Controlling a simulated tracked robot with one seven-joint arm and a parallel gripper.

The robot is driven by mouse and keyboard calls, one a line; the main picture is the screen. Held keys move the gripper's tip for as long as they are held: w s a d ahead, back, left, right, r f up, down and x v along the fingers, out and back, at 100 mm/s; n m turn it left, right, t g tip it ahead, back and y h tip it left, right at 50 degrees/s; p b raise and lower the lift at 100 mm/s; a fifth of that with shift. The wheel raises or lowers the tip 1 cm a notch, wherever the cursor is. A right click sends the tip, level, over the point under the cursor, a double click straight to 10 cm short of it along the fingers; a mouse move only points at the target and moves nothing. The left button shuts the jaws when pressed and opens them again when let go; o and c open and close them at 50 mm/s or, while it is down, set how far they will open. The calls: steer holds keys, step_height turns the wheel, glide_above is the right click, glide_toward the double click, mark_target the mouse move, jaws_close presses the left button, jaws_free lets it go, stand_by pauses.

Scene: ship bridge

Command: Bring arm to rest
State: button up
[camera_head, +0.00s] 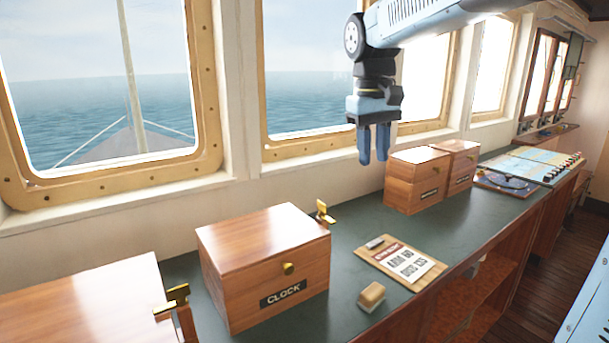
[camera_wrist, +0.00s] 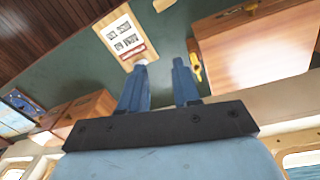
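My arm reaches in from the upper right of the head view. My gripper (camera_head: 374,160) hangs below it, pointing down above the dark green counter (camera_head: 345,235). In the wrist view my gripper (camera_wrist: 160,65) has its two blue fingers apart, with nothing seen held between them. In the head view the fingers show a narrow gap and are well clear of the counter top. They appear just left of the far wooden boxes (camera_head: 412,190), whose distance from the fingers I cannot tell.
A wooden box labelled CLOCK (camera_head: 265,260) stands front left, with brass latches (camera_head: 324,212) nearby. A printed card (camera_head: 402,264) and a tan block (camera_head: 371,297) lie on the counter. Windows (camera_head: 325,70) line the wall behind. Counter between the boxes is mostly clear.

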steer(key=s+d+f+m+t, duration=0.1)
steer(key=s+d+f, duration=0.2)
steer(key=s, duration=0.2)
steer(key=s+d+f+m+t, duration=0.1)
steer(key=s+d+f+t, duration=0.1)
steer(key=s, duration=0.4)
steer(key=s+d+f+m+t+y, duration=0.1)
steer(key=s+d+f+m+t, duration=0.1)
steer(key=s+d+f, duration=0.2)
steer(key=shift+s+d, duration=0.45)
steer(key=shift+s, duration=0.65)
